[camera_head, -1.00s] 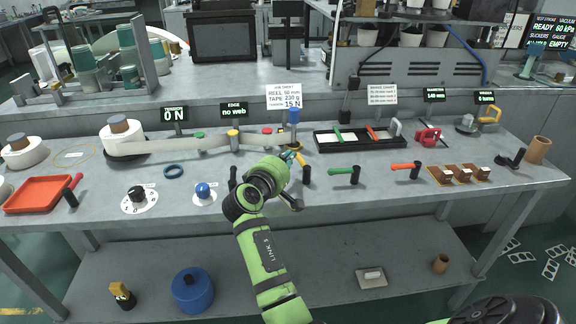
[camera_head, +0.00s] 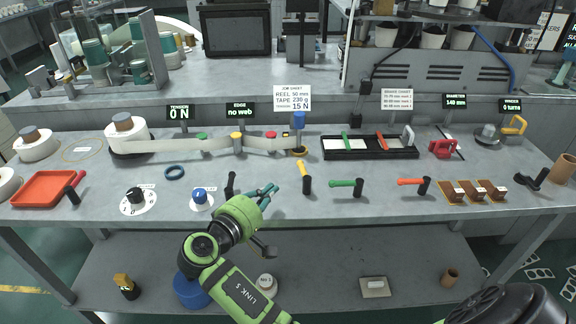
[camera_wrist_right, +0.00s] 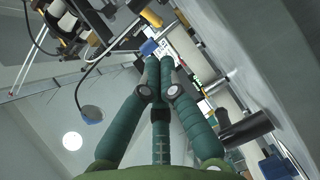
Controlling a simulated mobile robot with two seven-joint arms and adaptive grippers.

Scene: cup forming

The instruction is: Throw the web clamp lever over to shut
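Several lever handles stand along the bench front: a yellow one (camera_head: 303,172), a green one (camera_head: 343,183), an orange one (camera_head: 411,182) and a black upright one (camera_head: 230,184). None carries a readable label, so I cannot tell which is the web clamp lever. The pale web (camera_head: 190,145) runs from the reel to the blue-topped post (camera_head: 299,128). My right gripper (camera_head: 270,190) is at the bench front, left of the yellow lever and apart from it. Its teal fingertips meet in the right wrist view (camera_wrist_right: 159,62), with nothing visible between them. My left gripper is out of view.
A blue knob (camera_head: 200,194) and a black dial (camera_head: 136,199) lie left of the gripper. A black tray (camera_head: 369,154) stands behind the levers. Brown blocks (camera_head: 472,191) sit at the right. An orange tray (camera_head: 42,188) is at the far left.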

